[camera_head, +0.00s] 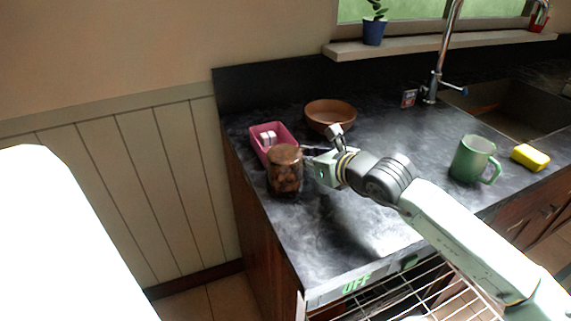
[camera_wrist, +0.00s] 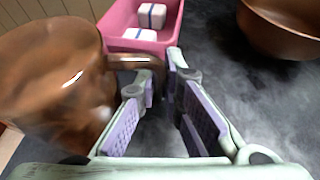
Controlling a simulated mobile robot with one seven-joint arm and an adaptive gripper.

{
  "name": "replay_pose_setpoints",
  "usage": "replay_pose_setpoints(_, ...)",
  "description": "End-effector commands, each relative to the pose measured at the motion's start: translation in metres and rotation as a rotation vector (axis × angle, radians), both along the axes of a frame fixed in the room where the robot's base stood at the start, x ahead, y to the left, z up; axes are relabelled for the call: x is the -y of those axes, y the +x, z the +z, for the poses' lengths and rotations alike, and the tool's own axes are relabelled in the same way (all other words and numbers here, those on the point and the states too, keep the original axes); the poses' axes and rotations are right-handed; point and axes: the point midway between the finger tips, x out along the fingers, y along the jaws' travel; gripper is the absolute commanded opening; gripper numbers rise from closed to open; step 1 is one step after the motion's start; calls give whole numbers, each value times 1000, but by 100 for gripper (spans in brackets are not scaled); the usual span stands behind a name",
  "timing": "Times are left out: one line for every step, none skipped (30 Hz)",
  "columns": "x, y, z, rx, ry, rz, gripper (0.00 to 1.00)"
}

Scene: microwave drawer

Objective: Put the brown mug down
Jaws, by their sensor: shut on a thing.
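The brown mug (camera_head: 284,172) is upright over the left end of the dark counter, close to its left edge and in front of the pink tray. Whether its base touches the counter is hard to tell. In the wrist view the mug (camera_wrist: 55,80) fills the left side, with its handle running right to the fingertips. My gripper (camera_head: 309,154) is at the mug's right side, shut on the handle. In the wrist view my gripper (camera_wrist: 158,78) has its two purple-padded fingers converging at the handle's end.
A pink tray (camera_head: 258,150) with white blocks stands just behind the mug. A brown bowl (camera_head: 330,112) is behind my gripper. A green mug (camera_head: 470,160), a yellow sponge (camera_head: 530,157) and the sink (camera_head: 510,105) are at right. The counter front (camera_head: 310,235) is clear.

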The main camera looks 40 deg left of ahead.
Motion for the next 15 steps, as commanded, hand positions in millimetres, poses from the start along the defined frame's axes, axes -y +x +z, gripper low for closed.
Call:
replay_pose_setpoints(0, 0, 1, 0, 2, 0, 0)
replay_pose_setpoints(0, 0, 1, 0, 2, 0, 0)
replay_pose_setpoints(0, 0, 1, 0, 2, 0, 0)
replay_pose_setpoints(0, 0, 1, 0, 2, 0, 0)
replay_pose_setpoints(0, 0, 1, 0, 2, 0, 0)
replay_pose_setpoints(0, 0, 1, 0, 2, 0, 0)
replay_pose_setpoints(0, 0, 2, 1, 2, 0, 0)
replay_pose_setpoints(0, 0, 3, 2, 2, -1, 0)
replay_pose_setpoints(0, 0, 4, 3, 3, 0, 0)
replay_pose_setpoints(0, 1, 5, 3, 3, 0, 0)
replay_pose_setpoints(0, 0, 7, 3, 3, 0, 0)
replay_pose_setpoints(-1, 0, 10, 2, 3, 1, 0)
replay_pose_setpoints(-1, 0, 13, 3, 4, 0, 0)
replay_pose_setpoints(-1, 0, 16, 4, 2, 0, 0)
replay_pose_setpoints(-1, 0, 21, 4, 2, -1, 0)
